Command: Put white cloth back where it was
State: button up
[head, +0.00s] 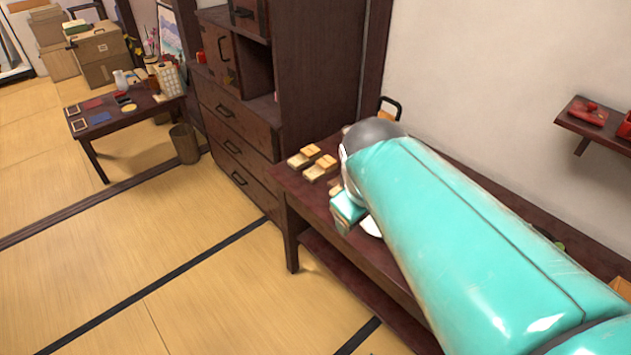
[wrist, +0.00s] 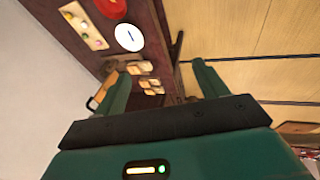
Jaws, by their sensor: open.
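I cannot make out a white cloth for sure in either view. My gripper (wrist: 161,69) is open in the wrist view, with its two green fingers spread wide and nothing seen between them but the table edge and small blocks. In the head view my arm covers much of the long dark table (head: 292,215), and the gripper is mostly hidden beyond it. A white round plate-like thing (wrist: 129,37) with a dark mark lies on the table in the wrist view. A small white patch (head: 371,227) shows beside my arm in the head view; I cannot tell what it is.
A red round thing (wrist: 112,7) and a cream tray (wrist: 83,25) with small pieces lie farther along. A tall dark cabinet (head: 235,125) adjoins the table. The tatami floor (head: 130,260) is clear.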

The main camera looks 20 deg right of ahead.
jog(key=s+a+r+m+t+y, duration=0.1)
jog(key=s+a+m+y, duration=0.1)
jog(key=s+a+m, duration=0.2)
jog(key=shift+s+a+t, duration=0.35)
jog(key=shift+a+t, duration=0.05)
jog(key=shift+a, duration=0.45)
